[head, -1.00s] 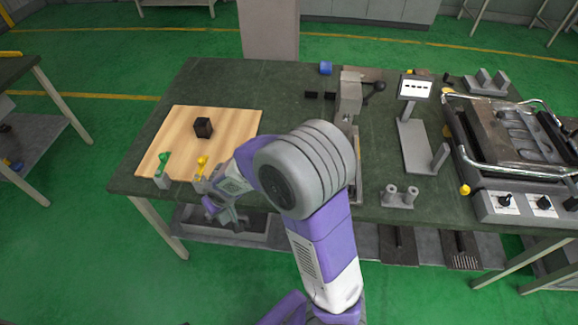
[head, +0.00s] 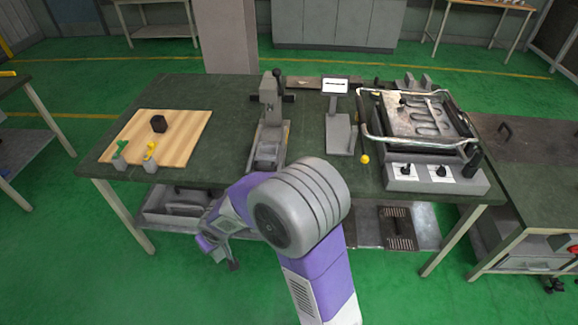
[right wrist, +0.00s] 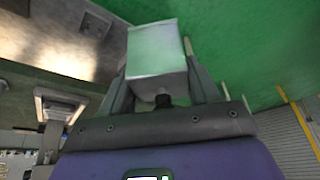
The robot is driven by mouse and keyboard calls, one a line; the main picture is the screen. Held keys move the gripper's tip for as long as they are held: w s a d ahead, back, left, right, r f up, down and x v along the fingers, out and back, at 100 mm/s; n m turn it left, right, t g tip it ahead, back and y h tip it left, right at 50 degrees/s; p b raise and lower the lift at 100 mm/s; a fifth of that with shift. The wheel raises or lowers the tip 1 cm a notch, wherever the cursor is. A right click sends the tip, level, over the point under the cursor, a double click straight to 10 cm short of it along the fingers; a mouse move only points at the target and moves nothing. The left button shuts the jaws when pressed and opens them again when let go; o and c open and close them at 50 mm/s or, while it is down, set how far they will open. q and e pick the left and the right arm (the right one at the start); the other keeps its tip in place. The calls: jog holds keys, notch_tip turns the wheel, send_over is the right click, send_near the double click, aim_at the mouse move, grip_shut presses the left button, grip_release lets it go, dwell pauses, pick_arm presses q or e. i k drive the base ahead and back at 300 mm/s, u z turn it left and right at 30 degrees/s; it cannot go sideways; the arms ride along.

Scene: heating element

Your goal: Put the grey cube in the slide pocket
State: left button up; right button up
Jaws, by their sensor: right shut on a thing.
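The grey cube (right wrist: 157,50) is pinched between the fingers of my right gripper (right wrist: 163,85) in the right wrist view. In the head view this gripper (head: 222,245) hangs low in front of the table's front edge, and the cube cannot be made out there. A grey press-like fixture (head: 270,115) with a black side handle stands mid-table. Its low front part (head: 266,155) looks like a slide, but a pocket is too small to make out. The gripper is in front of this fixture, to its left and apart from it. My left gripper is not in view.
A small display stand (head: 337,125), yellow knob (head: 364,159) and heating-plate machine (head: 420,125) are at right. My arm hides part of the front edge.

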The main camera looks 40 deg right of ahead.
aim_at(269, 151)
jog(key=z, duration=0.45)
jog(key=i, duration=0.35)
jog(key=z, duration=0.7)
jog(key=i, duration=1.1)
jog(key=u, duration=0.05)
